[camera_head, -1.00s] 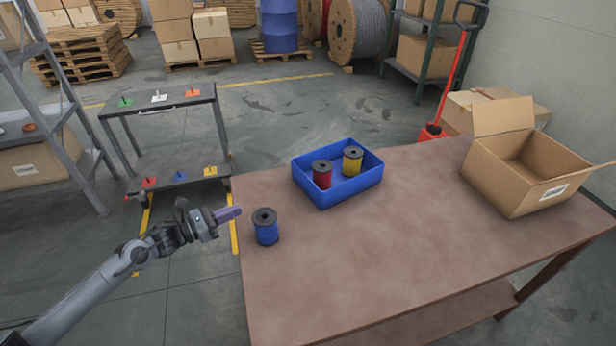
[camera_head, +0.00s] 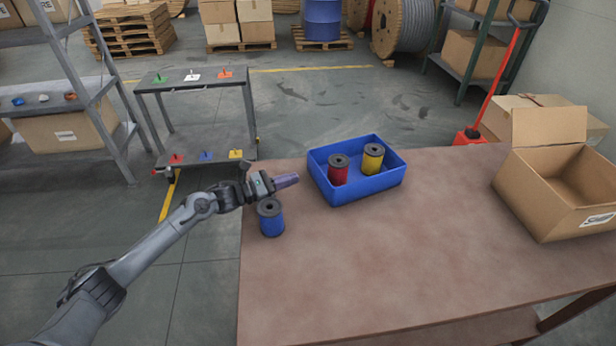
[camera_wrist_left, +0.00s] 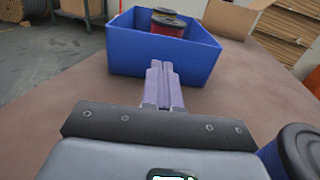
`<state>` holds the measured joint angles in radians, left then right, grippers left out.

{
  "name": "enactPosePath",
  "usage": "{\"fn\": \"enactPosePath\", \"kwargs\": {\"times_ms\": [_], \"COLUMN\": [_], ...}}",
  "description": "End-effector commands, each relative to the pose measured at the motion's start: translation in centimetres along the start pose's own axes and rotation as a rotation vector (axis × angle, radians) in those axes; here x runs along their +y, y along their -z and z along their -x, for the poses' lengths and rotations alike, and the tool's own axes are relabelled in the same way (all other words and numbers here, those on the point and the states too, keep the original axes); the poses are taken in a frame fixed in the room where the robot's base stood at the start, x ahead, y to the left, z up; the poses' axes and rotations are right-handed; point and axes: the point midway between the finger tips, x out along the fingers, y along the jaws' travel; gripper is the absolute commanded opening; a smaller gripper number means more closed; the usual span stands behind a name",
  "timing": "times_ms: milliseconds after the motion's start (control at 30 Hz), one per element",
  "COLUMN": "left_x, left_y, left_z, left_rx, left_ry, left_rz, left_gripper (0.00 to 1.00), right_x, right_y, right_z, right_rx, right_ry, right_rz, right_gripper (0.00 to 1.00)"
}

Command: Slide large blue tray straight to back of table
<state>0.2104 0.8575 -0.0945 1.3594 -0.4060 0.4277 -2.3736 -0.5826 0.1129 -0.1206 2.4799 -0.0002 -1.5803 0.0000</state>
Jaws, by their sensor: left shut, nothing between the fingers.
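The large blue tray (camera_head: 362,187) stands on the brown table (camera_head: 400,250) near its back edge, with a red spool (camera_head: 338,171) and a yellow spool (camera_head: 372,159) upright inside. My left gripper (camera_head: 294,179) is shut and empty, just left of the tray in the head view. In the left wrist view its fingers (camera_wrist_left: 162,75) point at the tray's near wall (camera_wrist_left: 140,55). Whether they touch it I cannot tell. A blue spool (camera_head: 271,218) stands on the table just in front of the gripper and shows at the right edge of the wrist view (camera_wrist_left: 300,150). My right gripper is not in view.
An open cardboard box (camera_head: 560,185) stands at the table's right. A grey two-level rack (camera_head: 195,85) with coloured pegs stands beyond the table's left. A red pallet jack (camera_head: 470,135) is behind the table. The table front is bare.

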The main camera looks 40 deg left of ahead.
Motion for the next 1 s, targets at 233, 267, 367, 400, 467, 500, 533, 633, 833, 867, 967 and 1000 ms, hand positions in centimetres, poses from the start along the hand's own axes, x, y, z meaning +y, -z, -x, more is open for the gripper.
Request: {"fn": "enactPosePath", "kwargs": {"times_ms": [233,267,367,400,467,500,533,633,833,867,967,1000], "left_x": [0.1,0.1,0.0,0.0,0.1,0.1,0.1,0.0,0.0,0.0,0.0,0.1], "left_y": [0.1,0.0,0.1,0.1,0.1,0.1,0.0,0.0,0.0,0.0,0.0,0.1], "left_z": [-3.7,-4.1,-5.0,-5.3,-5.6,-5.8,-5.9,-6.1,-6.2,-6.1,-6.1,-6.0], "left_rx": [-0.003,-0.003,-0.002,-0.002,-0.001,-0.001,-0.001,0.000,0.001,0.001,0.001,0.001], "left_ry": [-0.001,-0.001,-0.001,0.000,-0.001,-0.001,-0.001,-0.001,-0.001,-0.001,-0.001,-0.004], "left_rz": [0.001,0.001,0.001,0.001,0.001,0.001,0.001,0.001,0.000,0.000,0.000,0.000], "left_gripper": [0.00,0.00,0.00,0.00,0.00,0.00,0.00,0.00,0.00,0.00,0.00,0.00], "right_x": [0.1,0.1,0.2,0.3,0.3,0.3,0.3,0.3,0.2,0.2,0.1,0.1], "right_y": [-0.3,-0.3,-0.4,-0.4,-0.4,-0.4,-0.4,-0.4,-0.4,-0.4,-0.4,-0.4], "right_z": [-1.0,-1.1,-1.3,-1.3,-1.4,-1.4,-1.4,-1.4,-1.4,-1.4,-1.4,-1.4], "right_rx": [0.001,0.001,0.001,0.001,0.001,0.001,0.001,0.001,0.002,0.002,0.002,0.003], "right_ry": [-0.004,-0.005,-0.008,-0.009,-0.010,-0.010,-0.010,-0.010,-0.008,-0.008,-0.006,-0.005], "right_rz": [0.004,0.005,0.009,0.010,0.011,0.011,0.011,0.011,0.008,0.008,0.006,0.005], "right_gripper": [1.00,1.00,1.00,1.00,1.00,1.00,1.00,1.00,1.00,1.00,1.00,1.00]}}
